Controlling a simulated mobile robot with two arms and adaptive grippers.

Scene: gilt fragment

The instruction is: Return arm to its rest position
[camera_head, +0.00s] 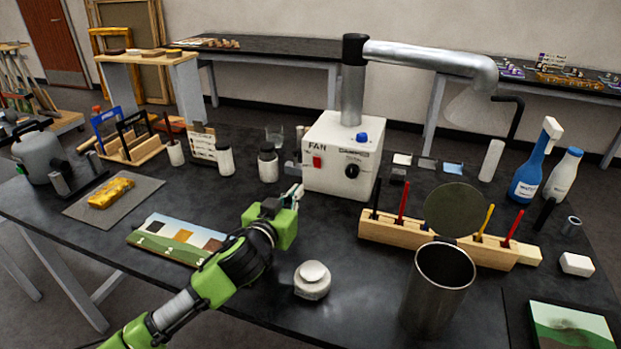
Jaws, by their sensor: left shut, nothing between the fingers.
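My left arm, green and black, reaches in from the lower left over the dark table (340,262). Its gripper (296,192) is shut and empty, pointing away from me. It is in front of the white fan box (328,150), near its lower left corner; whether it touches the box I cannot tell. My right gripper is not in view.
A gilt fragment (110,192) lies on a grey mat at left, beside a painted panel (172,238). A lidded white jar (312,280), metal cup (438,285) and wooden tool rack (400,232) stand to the right. Bottles (532,168) stand at far right.

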